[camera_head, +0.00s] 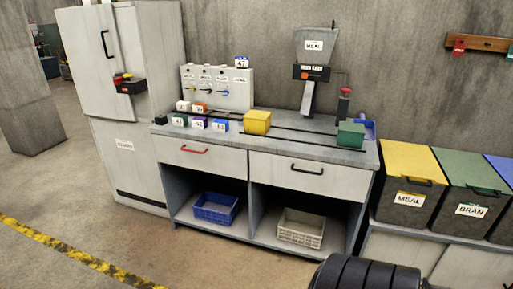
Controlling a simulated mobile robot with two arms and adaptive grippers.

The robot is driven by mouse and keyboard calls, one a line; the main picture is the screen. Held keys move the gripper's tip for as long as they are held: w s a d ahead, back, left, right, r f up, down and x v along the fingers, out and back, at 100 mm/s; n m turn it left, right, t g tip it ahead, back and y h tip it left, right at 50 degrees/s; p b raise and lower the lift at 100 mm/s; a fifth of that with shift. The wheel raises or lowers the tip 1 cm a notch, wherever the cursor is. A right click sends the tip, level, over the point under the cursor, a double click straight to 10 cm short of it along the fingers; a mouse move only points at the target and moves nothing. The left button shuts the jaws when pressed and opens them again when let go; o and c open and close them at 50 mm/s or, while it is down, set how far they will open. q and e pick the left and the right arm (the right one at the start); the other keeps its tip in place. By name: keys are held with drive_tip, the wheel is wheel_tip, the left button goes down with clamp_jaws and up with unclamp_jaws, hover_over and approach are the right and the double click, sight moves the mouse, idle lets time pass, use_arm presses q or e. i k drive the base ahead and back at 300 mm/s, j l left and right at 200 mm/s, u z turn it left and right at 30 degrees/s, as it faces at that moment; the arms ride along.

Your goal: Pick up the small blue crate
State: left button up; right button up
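A blue crate (216,207) with slotted walls stands on the lower left shelf of the workbench, under the drawer with the red handle. It looks upright and its inside is mostly dark. Another blue object (369,129) sits on the right end of the counter, partly hidden behind a green box (350,135); I cannot tell its full shape. Neither of my grippers shows in this view.
A beige crate (300,228) stands on the lower right shelf. Labelled bins (409,180) stand at right. A black ribbed shape (365,273) covers the bottom right. Floor at front left is clear.

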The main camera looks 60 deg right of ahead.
sight(211, 206)
drive_tip(key=z, duration=1.5)
